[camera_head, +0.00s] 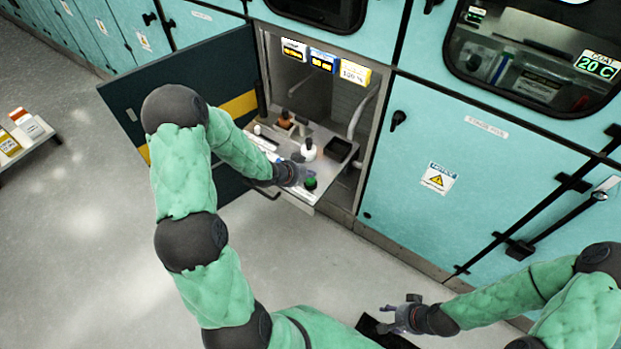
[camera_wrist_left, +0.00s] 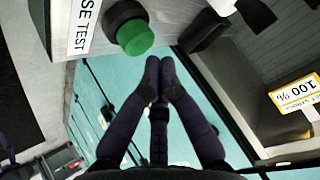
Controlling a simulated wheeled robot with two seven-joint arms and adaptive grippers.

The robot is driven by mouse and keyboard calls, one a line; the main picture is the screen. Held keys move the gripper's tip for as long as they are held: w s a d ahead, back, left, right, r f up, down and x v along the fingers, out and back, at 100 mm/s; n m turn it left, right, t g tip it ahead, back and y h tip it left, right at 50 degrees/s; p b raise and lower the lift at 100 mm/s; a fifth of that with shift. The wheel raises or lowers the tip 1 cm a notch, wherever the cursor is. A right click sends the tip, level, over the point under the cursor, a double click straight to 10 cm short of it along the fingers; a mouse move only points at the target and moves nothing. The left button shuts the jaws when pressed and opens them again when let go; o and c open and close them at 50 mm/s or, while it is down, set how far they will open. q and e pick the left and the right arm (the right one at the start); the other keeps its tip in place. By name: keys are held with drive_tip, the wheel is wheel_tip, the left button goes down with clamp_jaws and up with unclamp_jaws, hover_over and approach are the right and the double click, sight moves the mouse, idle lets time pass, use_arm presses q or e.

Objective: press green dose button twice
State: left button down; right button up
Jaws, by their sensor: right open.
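The green button (camera_head: 310,184) sits at the near edge of the pull-out shelf in the open cabinet. In the left wrist view the green button (camera_wrist_left: 136,37) stands in a black collar beside a white label ending "SE TEST". My left gripper (camera_head: 301,173) is right beside the button. In its wrist view the fingers of my left gripper (camera_wrist_left: 159,62) are together and empty, with the tips just below and right of the button. I cannot tell whether they touch it. My right gripper (camera_head: 388,317) is open and empty, low in the head view, far from the cabinet.
The shelf (camera_head: 324,135) carries a white bottle (camera_head: 308,149), a brown bottle (camera_head: 285,120) and a black tray (camera_head: 338,149). Displays (camera_head: 322,60) hang above, one reading 100 %. The open cabinet door (camera_head: 185,75) stands behind my left arm. The floor in front is clear.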

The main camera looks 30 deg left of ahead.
sight(309, 180)
use_arm(q)
drive_tip(key=shift+r+p, duration=2.15)
drive_tip(key=shift+r, duration=0.4)
